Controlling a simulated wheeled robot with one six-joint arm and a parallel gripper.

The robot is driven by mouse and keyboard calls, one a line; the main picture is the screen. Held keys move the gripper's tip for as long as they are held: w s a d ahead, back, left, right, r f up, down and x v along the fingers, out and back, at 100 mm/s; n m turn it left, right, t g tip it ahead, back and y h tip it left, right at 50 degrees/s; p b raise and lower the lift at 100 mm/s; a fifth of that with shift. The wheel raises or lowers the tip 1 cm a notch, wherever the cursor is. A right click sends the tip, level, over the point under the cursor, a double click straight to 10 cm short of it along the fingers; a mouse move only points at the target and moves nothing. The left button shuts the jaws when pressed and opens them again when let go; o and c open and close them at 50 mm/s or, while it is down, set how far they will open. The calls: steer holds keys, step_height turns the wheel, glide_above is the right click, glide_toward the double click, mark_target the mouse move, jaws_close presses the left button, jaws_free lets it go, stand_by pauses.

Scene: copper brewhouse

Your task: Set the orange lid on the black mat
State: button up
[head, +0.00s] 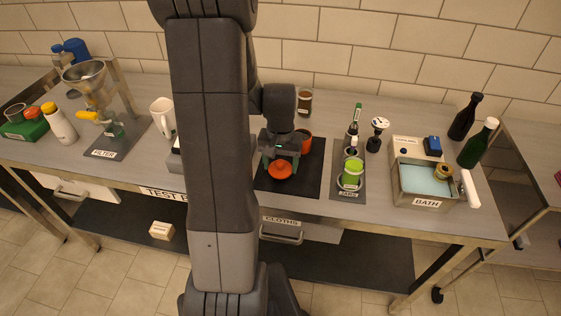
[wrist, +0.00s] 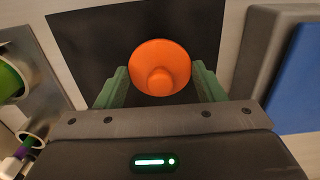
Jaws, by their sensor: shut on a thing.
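The orange lid (head: 280,170) is a round disc with a knob in its middle. My gripper (head: 281,160) is shut on it, and in the wrist view the lid (wrist: 160,68) sits between the two green fingers (wrist: 160,88). The black mat (head: 305,182) lies flat on the bench under the lid, and in the wrist view (wrist: 90,40) it spreads behind the lid. I cannot tell whether the lid touches the mat. Another orange object (head: 306,142) stands just behind my gripper, partly hidden by it.
Right of the mat is a grey tray with a green-filled jar (head: 352,172) and a bottle (head: 352,135). Farther right is the water bath (head: 428,182). A brown jar (head: 304,102) stands behind.

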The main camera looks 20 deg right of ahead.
steer(key=shift+f+b, duration=0.3)
steer(key=shift+f, duration=0.05)
stand_by(0.5)
steer(key=o, duration=0.7)
steer(key=shift+c, duration=0.2)
steer(key=shift+o, duration=0.2)
steer(key=o, duration=0.5)
steer(key=shift+r+p, duration=3.05)
steer(key=shift+r, duration=1.05)
steer(key=shift+f, duration=0.2)
